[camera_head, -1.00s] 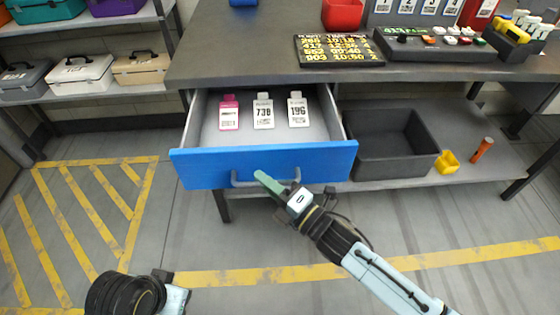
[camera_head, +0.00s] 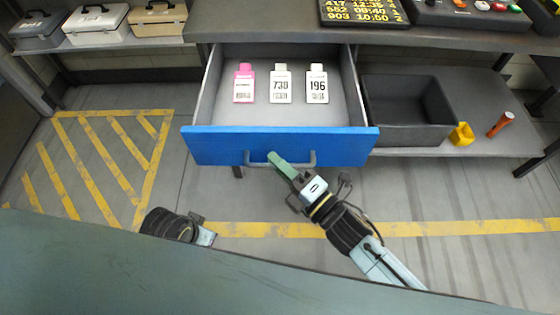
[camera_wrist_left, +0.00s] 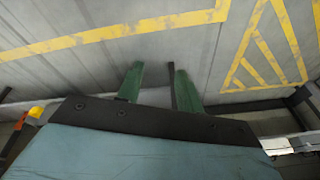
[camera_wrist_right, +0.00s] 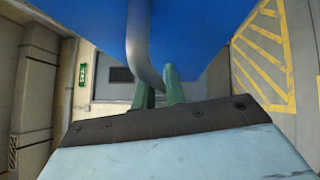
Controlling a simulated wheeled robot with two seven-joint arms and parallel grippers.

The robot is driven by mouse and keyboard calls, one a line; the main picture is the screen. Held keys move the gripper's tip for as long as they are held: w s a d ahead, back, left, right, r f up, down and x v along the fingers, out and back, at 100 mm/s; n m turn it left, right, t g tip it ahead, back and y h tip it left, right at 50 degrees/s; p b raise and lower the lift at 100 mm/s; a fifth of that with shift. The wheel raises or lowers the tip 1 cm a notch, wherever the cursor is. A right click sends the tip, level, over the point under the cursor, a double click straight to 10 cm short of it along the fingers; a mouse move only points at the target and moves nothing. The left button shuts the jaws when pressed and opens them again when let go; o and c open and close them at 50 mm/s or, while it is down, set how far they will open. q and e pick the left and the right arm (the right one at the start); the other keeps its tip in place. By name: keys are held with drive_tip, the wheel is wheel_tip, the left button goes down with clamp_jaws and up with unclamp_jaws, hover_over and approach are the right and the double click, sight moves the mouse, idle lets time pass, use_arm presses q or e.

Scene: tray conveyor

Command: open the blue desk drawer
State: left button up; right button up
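The blue desk drawer (camera_head: 225,147) is pulled out under the desk, its grey inside showing. A pink tag (camera_head: 244,84) and two white tags (camera_head: 280,84) (camera_head: 317,84) lie in it. Its grey bar handle (camera_head: 311,158) is on the blue front and also shows in the right wrist view (camera_wrist_right: 137,35). My right gripper (camera_head: 272,157) is at the handle, with its green fingers closed around the bar in the right wrist view (camera_wrist_right: 160,88). My left gripper is open and empty over the floor in the left wrist view (camera_wrist_left: 158,78); its fingers are hidden in the head view.
A dark bin (camera_head: 410,143), a yellow piece (camera_head: 462,134) and an orange cylinder (camera_head: 501,124) are on the lower shelf at right. A display board (camera_head: 363,12) is on the desk. A shelf with cases (camera_head: 97,24) stands at left. The floor before the drawer is clear.

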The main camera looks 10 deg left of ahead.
drive_tip(key=o, duration=0.3)
drive_tip(key=shift+o, duration=0.2)
